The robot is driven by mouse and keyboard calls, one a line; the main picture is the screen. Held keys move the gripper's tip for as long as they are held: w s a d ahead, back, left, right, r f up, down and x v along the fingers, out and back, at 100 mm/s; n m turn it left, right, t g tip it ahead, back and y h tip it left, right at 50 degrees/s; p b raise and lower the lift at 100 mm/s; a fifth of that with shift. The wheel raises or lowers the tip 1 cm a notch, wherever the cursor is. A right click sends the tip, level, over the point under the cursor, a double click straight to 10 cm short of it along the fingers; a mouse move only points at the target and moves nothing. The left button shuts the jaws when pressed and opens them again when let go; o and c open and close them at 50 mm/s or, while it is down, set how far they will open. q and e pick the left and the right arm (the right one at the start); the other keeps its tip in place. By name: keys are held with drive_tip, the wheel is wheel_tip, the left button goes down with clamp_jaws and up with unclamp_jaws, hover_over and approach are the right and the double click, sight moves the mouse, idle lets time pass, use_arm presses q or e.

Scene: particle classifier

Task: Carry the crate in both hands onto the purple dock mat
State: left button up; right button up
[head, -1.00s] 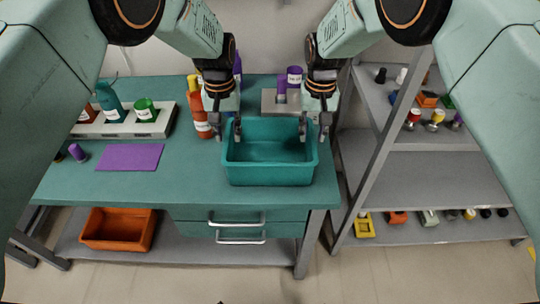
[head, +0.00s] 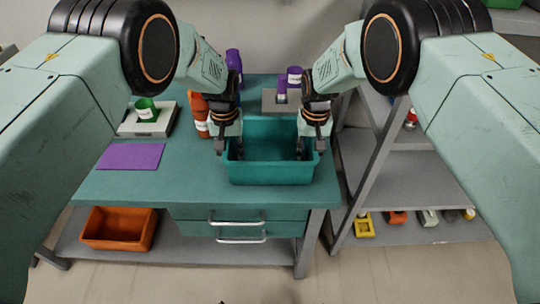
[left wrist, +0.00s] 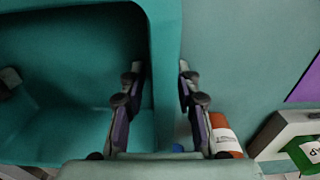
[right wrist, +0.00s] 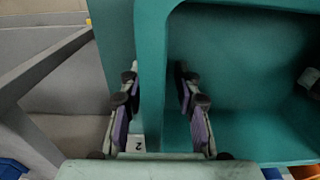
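The teal crate (head: 272,174) stands upright and empty on the teal workbench, near its right end. The purple dock mat (head: 131,156) lies flat and bare on the bench to the left; its edge shows in the left wrist view (left wrist: 306,84). My left gripper (head: 230,150) is open at the crate's left wall (left wrist: 165,75), one finger inside and one outside. My right gripper (head: 310,150) is open at the right wall (right wrist: 150,60), likewise one finger on each side. Gaps show between fingers and walls in both wrist views.
An orange bottle (head: 200,115) stands close left of the crate, near my left gripper. A white rack with a green-capped item (head: 147,108) is behind the mat. A grey block with purple items (head: 283,98) is behind the crate. Grey shelving (head: 395,165) stands right.

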use_arm(q)
drive_tip(key=shift+c, duration=0.2)
use_arm(e)
drive_tip(key=shift+c, duration=0.2)
use_arm(q)
clamp_jaws()
use_arm(e)
clamp_jaws()
drive_tip(key=shift+w, duration=0.1)
